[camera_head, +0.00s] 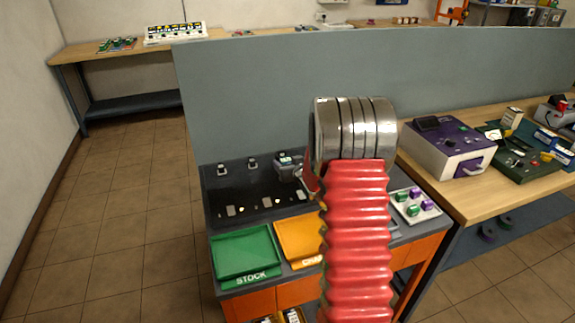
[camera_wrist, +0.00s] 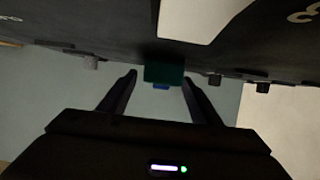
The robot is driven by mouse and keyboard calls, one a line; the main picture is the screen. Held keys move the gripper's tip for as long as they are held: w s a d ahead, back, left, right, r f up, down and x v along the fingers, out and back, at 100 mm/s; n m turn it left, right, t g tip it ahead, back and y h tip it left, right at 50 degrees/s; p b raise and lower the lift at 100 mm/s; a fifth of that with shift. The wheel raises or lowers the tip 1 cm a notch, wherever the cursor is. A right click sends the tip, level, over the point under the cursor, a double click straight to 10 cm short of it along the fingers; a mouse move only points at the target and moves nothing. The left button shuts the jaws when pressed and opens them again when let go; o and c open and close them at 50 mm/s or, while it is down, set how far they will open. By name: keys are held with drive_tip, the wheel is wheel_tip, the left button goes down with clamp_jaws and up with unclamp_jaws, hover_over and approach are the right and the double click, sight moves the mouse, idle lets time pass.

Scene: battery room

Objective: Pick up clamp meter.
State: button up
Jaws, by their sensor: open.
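No thing in view can be made out for certain as the clamp meter. In the wrist view a small dark green block with a blue end (camera_wrist: 164,74) lies between the fingertips of my gripper (camera_wrist: 158,80). The fingers are spread, with a gap on either side of the block, and I see no grip on it. In the head view a small grey-green device (camera_head: 285,159) sits at the back of the dark rack (camera_head: 222,207), just left of my arm. My red sleeve and silver wrist hide most of my gripper there.
A green STOCK tray (camera_head: 245,252) and an orange tray (camera_head: 297,238) stand in front of the rack. A white tray (camera_head: 428,212) holds green and purple blocks. A purple-topped machine (camera_head: 450,147) stands on the right bench. A grey partition (camera_head: 250,95) rises behind. Floor at left is clear.

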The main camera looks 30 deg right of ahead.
sight(288, 162)
idle(0.3)
drive_tip(key=c, duration=1.4)
drive_tip(key=shift+r, duration=0.15)
wheel_tip(288, 162, up, 10)
drive_tip(key=shift+f, duration=0.1)
drive_tip(key=shift+a, duration=0.1)
idle(0.3)
